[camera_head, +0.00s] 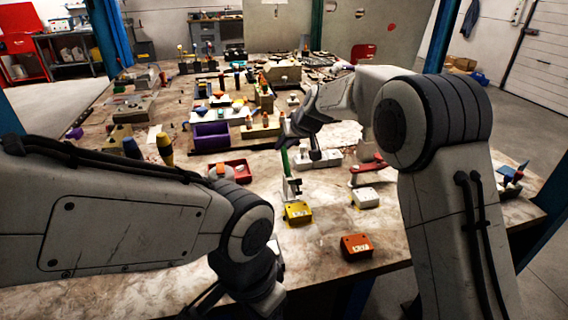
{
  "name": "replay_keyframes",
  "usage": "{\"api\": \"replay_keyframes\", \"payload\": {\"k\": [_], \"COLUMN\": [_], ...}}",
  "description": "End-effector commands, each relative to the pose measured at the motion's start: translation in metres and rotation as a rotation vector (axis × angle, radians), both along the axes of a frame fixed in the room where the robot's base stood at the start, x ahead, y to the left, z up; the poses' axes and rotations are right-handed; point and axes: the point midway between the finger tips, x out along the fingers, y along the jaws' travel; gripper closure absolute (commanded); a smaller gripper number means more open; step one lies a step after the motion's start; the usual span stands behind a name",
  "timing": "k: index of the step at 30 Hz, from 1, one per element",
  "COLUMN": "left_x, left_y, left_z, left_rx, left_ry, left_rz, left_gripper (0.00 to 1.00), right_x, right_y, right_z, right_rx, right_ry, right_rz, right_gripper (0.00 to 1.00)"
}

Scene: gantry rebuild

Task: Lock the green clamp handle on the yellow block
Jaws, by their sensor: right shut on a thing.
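The yellow block (298,211) sits on the table in the middle of the view, with a small metal clamp at its back. The green clamp handle (285,162) stands roughly upright above the block. My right gripper (284,140) is shut on the upper part of the green handle, reaching it from the right. My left gripper (262,302) is low at the front edge of the table, apart from the block; its jaws are mostly hidden by my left arm.
An orange block (357,246) lies front right of the yellow block. A red tray (231,171) lies to the left. Many tools and parts crowd the table's far side.

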Motion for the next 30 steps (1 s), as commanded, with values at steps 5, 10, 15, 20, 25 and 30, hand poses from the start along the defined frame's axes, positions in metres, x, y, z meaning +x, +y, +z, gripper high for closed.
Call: {"api": "replay_keyframes", "payload": {"k": [5, 10, 15, 20, 25, 30], "left_x": [0.0, 0.0, 0.0, 0.0, 0.0, 0.0], "left_y": [0.0, 0.0, 0.0, 0.0, 0.0, 0.0], "left_z": [-0.06, -0.098, -0.128, -0.147, -0.158, -0.162], "left_rx": [0.0, 0.0, 0.0, 0.0, 0.0, 0.0], "left_ry": [0.0, 0.0, 0.0, 0.0, 0.0, 0.0], "left_rz": [0.0, 0.0, 0.0, 0.0, 0.0, 0.0], "left_gripper": [0.45, 0.45, 0.45, 0.45, 0.45, 0.45], "right_x": [-0.007, -0.013, -0.018, -0.021, -0.024, -0.024], "right_y": [-0.002, -0.004, -0.006, -0.007, -0.007, -0.008], "right_z": [-0.008, -0.004, 0.0, 0.004, 0.007, 0.009], "right_rx": [0.029, 0.052, 0.072, 0.085, 0.092, 0.096], "right_ry": [-0.087, -0.159, -0.218, -0.257, -0.283, -0.294], "right_rz": [0.001, 0.0, 0.001, 0.001, 0.001, 0.001], "right_gripper": [1.0, 1.0, 1.0, 1.0, 1.0, 1.0]}}
